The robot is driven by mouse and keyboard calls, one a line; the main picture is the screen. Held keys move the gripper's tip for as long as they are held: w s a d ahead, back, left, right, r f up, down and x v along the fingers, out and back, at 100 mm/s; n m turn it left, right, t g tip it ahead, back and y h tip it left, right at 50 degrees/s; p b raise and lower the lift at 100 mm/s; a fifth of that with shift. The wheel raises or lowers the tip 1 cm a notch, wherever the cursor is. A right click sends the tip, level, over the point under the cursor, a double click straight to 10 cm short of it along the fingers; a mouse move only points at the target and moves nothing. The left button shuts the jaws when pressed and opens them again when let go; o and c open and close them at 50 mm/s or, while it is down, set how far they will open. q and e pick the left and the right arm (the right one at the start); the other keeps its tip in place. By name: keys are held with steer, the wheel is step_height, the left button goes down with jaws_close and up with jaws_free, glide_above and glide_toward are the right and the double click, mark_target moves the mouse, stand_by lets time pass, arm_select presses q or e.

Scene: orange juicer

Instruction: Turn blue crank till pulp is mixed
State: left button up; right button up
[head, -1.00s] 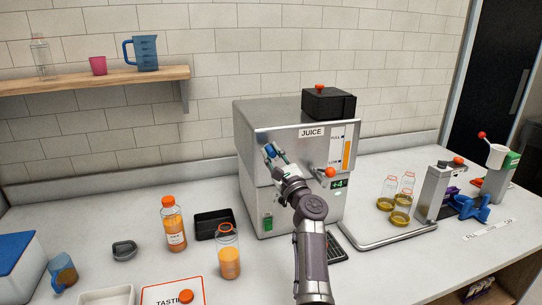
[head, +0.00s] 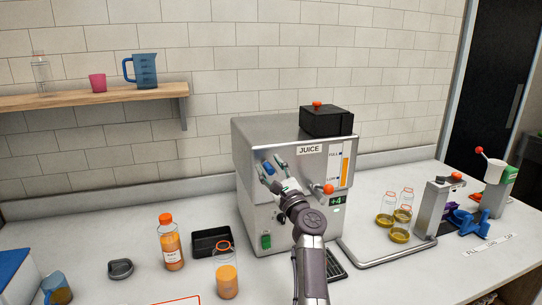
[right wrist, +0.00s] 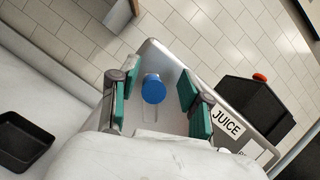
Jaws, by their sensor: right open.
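The blue crank (head: 268,168) is on the front of the steel juice machine (head: 285,228), left of the JUICE label. In the right wrist view its round blue knob (right wrist: 153,90) lies between my fingers, with a gap on each side. My right gripper (head: 272,171) is open in front of the machine, its fingers spread around the crank; in the right wrist view the green-padded fingers (right wrist: 160,98) stand apart. A gauge (head: 346,168) with an orange bar shows on the machine's right front. The pulp is not visible inside. My left gripper is out of view.
An orange-knobbed tap (head: 328,188) sticks out right of my gripper. A juice bottle (head: 170,244), a jar (head: 226,275) and a black tray (head: 197,247) stand to the left.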

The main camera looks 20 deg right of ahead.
step_height(320, 180, up, 9)
steer(key=shift+r, duration=0.1)
stand_by(0.5)
